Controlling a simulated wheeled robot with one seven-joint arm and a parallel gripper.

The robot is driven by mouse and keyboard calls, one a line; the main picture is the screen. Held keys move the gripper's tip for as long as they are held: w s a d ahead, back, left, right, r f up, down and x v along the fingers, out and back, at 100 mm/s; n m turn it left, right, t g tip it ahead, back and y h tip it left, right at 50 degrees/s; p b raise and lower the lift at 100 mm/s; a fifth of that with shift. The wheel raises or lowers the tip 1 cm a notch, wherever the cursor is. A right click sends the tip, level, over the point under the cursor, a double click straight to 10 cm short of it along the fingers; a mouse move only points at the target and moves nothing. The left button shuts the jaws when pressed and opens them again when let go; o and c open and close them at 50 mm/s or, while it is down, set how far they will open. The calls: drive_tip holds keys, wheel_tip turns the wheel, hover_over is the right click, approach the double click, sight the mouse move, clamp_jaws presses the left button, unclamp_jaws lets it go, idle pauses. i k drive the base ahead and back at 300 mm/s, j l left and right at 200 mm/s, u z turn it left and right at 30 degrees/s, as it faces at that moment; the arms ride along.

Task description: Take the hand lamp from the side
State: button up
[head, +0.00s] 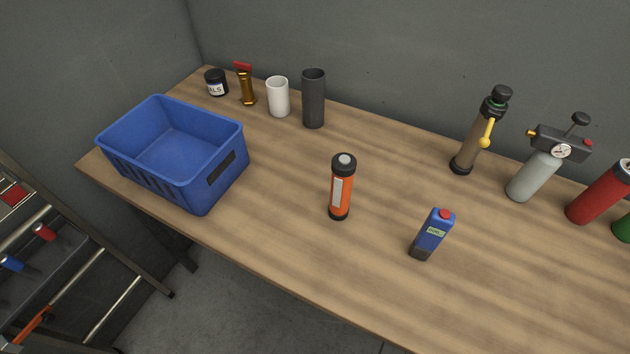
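The hand lamp (341,190) stands upright near the middle of the wooden table. It is an orange cylinder with a black base, a black head with a pale round top, and a light strip down its side. Nothing touches it. My gripper is not in the head view.
A blue crate (223,190) stands left on the table (300,250). A blue bottle-like device (432,234) stands right of the lamp. Behind are a white cup (278,97) and a dark cylinder (314,99); a pump (478,135) and grey cylinder (535,175) stand right. Table around the lamp is clear.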

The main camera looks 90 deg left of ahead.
sight(341, 175)
drive_tip(key=u, duration=0.4)
drive_tip(key=k+u, duration=0.15)
drive_tip(key=u, duration=0.7)
drive_tip(key=k+u, duration=0.1)
drive_tip(key=u, duration=0.35)
drive_tip(key=i+l+u, duration=0.1)
drive_tip(key=u, duration=0.3)
drive_tip(key=i+l+u, duration=0.15)
drive_tip(key=u, duration=0.3)
drive_tip(key=k+z, duration=0.1)
drive_tip(key=k, duration=0.55)
drive_tip(key=z, duration=0.45)
drive_tip(key=j+z, duration=0.15)
drive_tip(key=z, duration=0.75)
drive_tip(key=j, duration=0.35)
drive_tip(key=k+j+z, duration=0.1)
drive_tip(key=j, duration=0.2)
drive_tip(key=k+j, duration=0.1)
drive_tip(key=j, duration=0.2)
